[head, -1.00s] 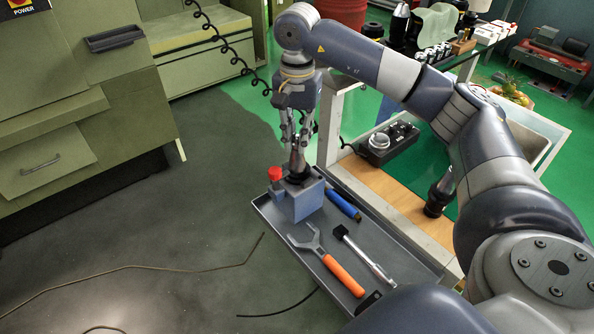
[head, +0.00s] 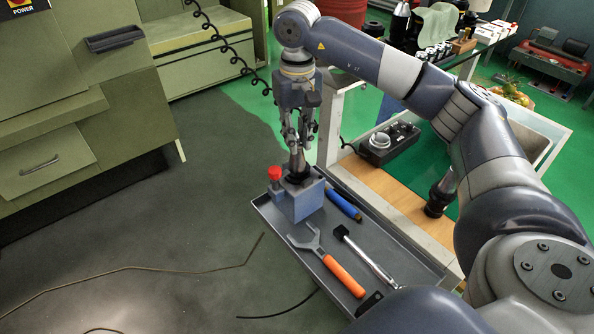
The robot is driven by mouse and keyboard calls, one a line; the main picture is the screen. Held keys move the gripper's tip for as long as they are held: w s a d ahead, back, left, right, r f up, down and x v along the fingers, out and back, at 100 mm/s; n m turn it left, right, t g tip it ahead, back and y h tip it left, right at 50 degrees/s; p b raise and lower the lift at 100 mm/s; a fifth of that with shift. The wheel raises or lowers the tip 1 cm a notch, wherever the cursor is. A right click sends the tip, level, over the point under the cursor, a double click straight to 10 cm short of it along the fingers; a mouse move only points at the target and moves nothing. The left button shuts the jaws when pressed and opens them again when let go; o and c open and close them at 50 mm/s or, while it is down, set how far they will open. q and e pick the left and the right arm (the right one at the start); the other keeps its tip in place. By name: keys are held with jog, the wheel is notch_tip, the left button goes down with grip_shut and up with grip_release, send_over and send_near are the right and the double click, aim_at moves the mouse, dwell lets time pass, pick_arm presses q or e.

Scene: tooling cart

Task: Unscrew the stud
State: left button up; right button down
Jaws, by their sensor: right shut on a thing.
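My right gripper (head: 297,145) points down over the blue-grey block (head: 308,203) on the cart's tray. Its fingers are shut on a dark, narrow-topped piece (head: 297,173), apparently the stud, that stands upright on the block's top. The fingers and their shadow hide part of it, and its thread cannot be made out. A red knob (head: 274,173) sits on the block's left side. My left gripper is not in view.
The grey tray (head: 408,266) also holds an orange-handled wrench (head: 328,262), a black-headed metal tool (head: 366,256) and a blue-handled tool (head: 343,204). A black control box (head: 389,143) lies on the wooden shelf to the right. Open floor lies left of the tray.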

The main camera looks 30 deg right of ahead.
jog(key=n, duration=0.2)
jog(key=shift+n, duration=0.4)
jog(key=c, duration=1.4)
grip_release()
jog(key=shift+c, duration=0.2)
